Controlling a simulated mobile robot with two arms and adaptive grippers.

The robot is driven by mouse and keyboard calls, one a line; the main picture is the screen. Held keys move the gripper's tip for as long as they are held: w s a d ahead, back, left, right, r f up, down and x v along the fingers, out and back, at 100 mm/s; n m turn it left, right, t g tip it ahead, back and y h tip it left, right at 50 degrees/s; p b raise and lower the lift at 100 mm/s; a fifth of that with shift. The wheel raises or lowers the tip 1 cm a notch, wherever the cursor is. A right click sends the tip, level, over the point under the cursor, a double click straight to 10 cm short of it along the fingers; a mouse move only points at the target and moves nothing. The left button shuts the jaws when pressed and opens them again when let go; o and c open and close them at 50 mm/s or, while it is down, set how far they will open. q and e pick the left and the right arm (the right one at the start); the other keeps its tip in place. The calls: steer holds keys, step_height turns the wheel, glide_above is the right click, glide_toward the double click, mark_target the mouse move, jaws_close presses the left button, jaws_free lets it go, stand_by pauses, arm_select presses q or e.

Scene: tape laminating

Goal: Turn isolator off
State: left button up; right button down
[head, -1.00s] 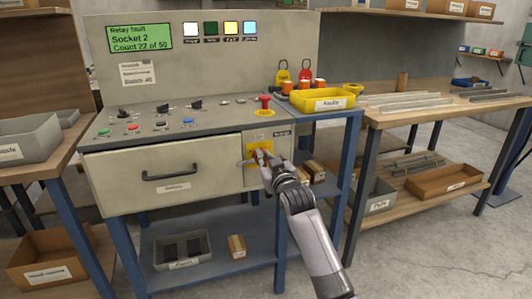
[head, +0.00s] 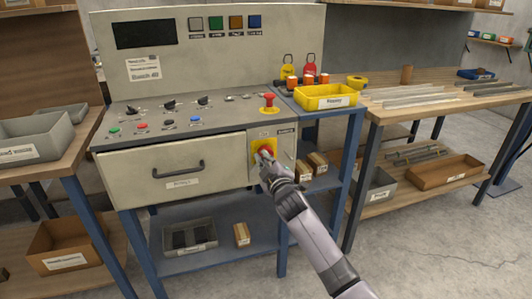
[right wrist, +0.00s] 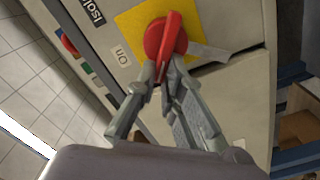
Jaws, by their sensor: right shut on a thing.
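The isolator's red rotary handle (right wrist: 169,38) sits on a yellow plate (right wrist: 134,22) on the front of the grey bench console (head: 215,80). The handle also shows small in the head view (head: 266,152). My right gripper (right wrist: 164,72) is shut on the near end of the handle. In the right wrist view the handle points away from the "On" label (right wrist: 122,56), which lies to its left. The display (head: 145,34) is dark, and the coloured lamps (head: 236,23) look dim. My left gripper is out of view.
A closed drawer (head: 175,168) is left of the isolator. A red mushroom button (head: 269,101) stands above it. A yellow bin (head: 325,97) and padlocks (head: 310,66) are to the right. Open floor lies in front.

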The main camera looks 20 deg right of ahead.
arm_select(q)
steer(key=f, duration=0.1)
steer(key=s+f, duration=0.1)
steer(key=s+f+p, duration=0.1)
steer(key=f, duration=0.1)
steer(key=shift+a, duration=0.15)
arm_select(e)
steer(key=n, duration=0.2)
steer(key=f+n, duration=0.1)
steer(key=n, duration=0.4)
steer(key=shift+a+f, duration=0.25)
steer(key=shift+a, duration=0.05)
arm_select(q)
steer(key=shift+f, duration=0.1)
arm_select(e)
steer(key=shift+n, duration=0.4)
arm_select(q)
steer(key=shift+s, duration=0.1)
arm_select(e)
steer(key=c, duration=1.8)
jaws_free()
steer(key=shift+f, duration=0.1)
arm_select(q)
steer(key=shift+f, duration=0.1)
arm_select(e)
steer(key=shift+o, duration=0.5)
